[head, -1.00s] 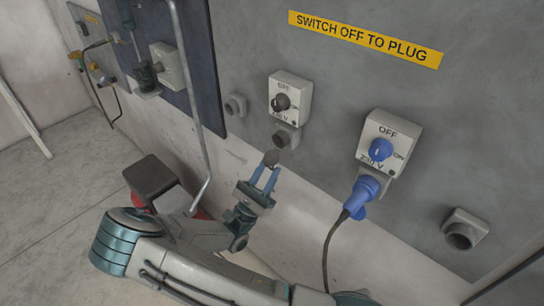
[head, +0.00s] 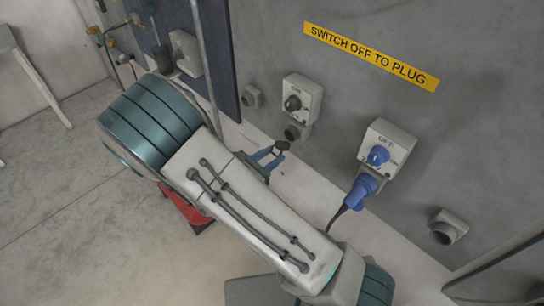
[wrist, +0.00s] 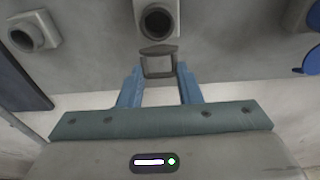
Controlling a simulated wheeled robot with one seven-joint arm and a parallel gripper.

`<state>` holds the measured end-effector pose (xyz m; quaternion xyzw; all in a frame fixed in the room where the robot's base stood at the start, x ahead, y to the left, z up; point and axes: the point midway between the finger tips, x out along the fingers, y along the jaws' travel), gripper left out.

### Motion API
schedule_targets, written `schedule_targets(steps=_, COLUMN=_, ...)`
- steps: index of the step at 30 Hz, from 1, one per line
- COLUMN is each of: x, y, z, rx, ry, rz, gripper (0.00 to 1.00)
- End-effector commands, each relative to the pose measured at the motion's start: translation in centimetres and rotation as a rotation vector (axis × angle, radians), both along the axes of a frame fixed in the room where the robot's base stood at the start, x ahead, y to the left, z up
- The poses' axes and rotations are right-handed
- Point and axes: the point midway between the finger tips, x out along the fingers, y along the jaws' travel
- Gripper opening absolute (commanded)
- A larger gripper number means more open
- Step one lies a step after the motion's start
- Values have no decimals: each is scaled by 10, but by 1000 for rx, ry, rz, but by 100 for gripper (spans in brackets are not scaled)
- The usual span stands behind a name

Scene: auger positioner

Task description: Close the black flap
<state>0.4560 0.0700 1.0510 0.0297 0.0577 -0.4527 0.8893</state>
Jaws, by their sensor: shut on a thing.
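The black flap (head: 282,145) is a small dark grey lid just below the open round mouth of the dark grey socket (head: 294,131), under the left switch box. In the wrist view the flap (wrist: 158,64) sits between my fingertips, its upper edge just below the socket mouth (wrist: 157,22). The mouth is uncovered. My blue-fingered gripper (head: 271,156) is shut on the flap, with one finger on each side; it also shows in the wrist view (wrist: 159,76).
The left switch box (head: 302,99) with a black knob is above the socket. The right switch box (head: 388,145) has a blue knob and a blue plug (head: 361,190) with a hanging cable. Another outlet (head: 447,226) is at right. A metal pipe (head: 204,70) runs at left.

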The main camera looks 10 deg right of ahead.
Motion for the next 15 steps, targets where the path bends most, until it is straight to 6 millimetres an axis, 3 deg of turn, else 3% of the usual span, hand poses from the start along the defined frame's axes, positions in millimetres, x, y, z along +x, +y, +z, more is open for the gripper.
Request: schedule_targets(steps=15, x=4, y=-5, z=33, rx=388, ry=269, rz=-1, gripper=8)
